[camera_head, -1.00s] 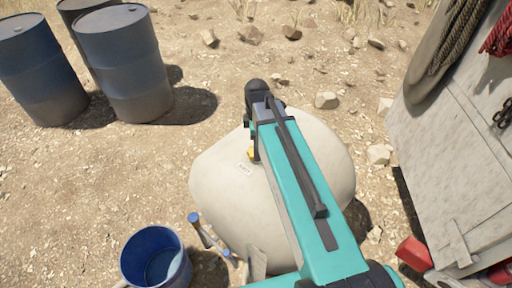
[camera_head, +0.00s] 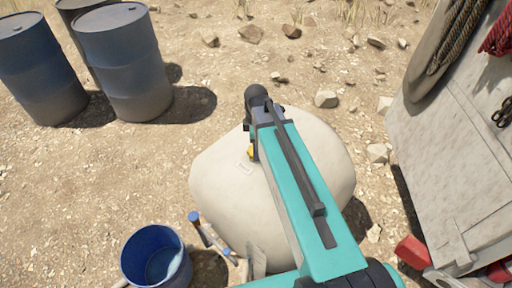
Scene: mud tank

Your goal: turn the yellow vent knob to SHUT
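The pale, rounded mud tank (camera_head: 217,183) stands in the middle of the camera_head view. A small part of the yellow vent knob (camera_head: 251,153) shows on its top, at the left edge of my teal arm. A small label plate (camera_head: 244,167) lies just left of and below the knob. My gripper (camera_head: 251,143) is over the knob at the arm's far end, mostly hidden by my own arm. I cannot tell whether its fingers touch the knob or how far apart they are. The knob's pointer direction is not visible.
A blue bucket (camera_head: 155,255) stands at the lower left, with blue-capped tools (camera_head: 205,232) beside the tank. Blue drums (camera_head: 125,65) stand at the upper left. A grey wooden panel (camera_head: 455,170) with hanging ropes is on the right. Bare stony ground lies around the tank.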

